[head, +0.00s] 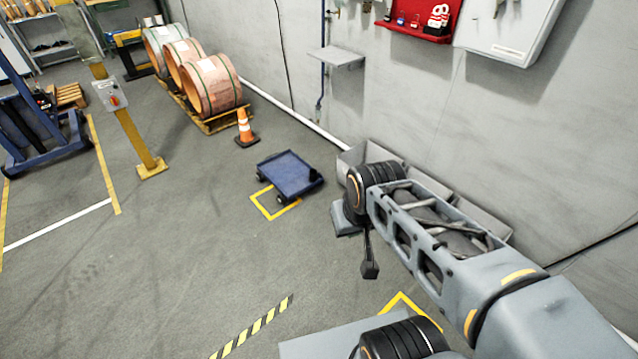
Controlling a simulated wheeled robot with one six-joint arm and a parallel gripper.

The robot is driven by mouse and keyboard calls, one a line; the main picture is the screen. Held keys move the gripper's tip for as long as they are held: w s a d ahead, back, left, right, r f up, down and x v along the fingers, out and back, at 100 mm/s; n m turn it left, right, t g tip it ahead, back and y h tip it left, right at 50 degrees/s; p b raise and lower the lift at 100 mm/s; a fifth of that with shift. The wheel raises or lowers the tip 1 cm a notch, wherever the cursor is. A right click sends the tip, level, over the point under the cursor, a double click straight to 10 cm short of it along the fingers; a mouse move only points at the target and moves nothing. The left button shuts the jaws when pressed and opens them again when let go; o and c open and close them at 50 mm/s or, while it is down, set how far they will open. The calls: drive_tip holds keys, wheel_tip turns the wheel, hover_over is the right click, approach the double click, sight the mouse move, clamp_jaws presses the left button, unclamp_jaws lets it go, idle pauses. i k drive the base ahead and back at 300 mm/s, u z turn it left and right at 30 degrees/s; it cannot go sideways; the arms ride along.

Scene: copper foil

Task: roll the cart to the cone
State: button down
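The cart (290,174) is a low, flat blue platform on small dark wheels. It stands on the floor near the wall, partly over a yellow-outlined floor mark. The cone (245,127) is orange with a white band and a dark base. It stands upright beyond the cart and to its left, with bare floor between them. My gripper (369,269) seems to be the dark end hanging below my arm, to the right of and nearer than the cart. It is apart from the cart, and its fingers cannot be made out.
Several copper foil rolls (211,84) sit on a yellow pallet (222,121) behind the cone. A yellow post (137,140) with a control box stands left of the cart. A blue lifting machine (45,137) is at far left. Grey bins (452,189) line the wall. The middle floor is clear.

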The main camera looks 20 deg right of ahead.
sight(292, 177)
drive_tip(key=u, duration=0.35)
drive_tip(key=i, duration=1.3)
drive_tip(key=z, duration=0.25)
drive_tip(key=i, duration=1.6)
drive_tip(key=z, duration=0.65)
